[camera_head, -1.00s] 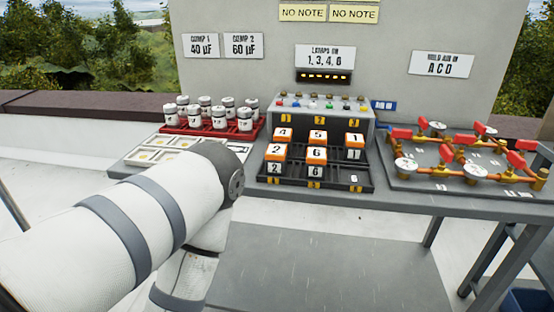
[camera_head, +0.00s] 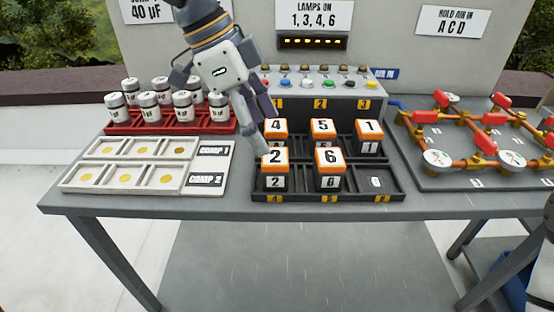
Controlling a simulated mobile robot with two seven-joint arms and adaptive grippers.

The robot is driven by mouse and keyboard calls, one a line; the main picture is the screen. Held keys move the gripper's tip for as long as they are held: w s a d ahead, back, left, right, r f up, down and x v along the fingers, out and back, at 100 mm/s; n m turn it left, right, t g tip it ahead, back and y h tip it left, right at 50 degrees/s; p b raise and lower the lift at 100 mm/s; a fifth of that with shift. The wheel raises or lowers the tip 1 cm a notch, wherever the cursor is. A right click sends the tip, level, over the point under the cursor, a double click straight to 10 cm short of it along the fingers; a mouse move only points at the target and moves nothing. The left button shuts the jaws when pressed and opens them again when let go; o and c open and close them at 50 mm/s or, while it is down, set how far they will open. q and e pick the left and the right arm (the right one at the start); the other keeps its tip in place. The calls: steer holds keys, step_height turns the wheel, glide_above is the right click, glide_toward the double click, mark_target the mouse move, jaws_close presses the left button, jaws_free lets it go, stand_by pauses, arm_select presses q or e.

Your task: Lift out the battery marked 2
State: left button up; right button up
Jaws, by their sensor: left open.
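The battery marked 2 (camera_head: 275,160) is an orange-topped block with white number faces. It stands upright in the front left slot of the black battery tray (camera_head: 345,198). My left gripper (camera_head: 263,126) comes down from the top, open and empty, with its fingers close behind and left of battery 2. I cannot tell if a fingertip touches it. The battery marked 6 (camera_head: 329,161) is right of it, and the battery marked 4 (camera_head: 276,127) stands behind it, partly hidden. My right gripper is not in view.
Batteries 5 (camera_head: 323,128) and 1 (camera_head: 368,130) fill the rear row; the front right slot is empty. A white tray (camera_head: 150,190) and a red rack (camera_head: 165,128) of canisters lie left. A pipe board (camera_head: 470,182) lies right. A control box (camera_head: 330,85) stands behind.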

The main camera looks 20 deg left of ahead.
mark_target(271, 156)
arm_select(q)
steer(key=x, duration=0.5)
steer(key=a+x, duration=0.1)
steer(key=x, duration=0.1)
steer(key=shift+s+d+f, duration=0.1)
steer(key=shift+d+f, duration=0.05)
steer(key=shift+f, duration=0.35)
steer(key=shift+d+f, duration=0.15)
steer(key=shift+f, duration=0.25)
steer(key=c, duration=1.5)
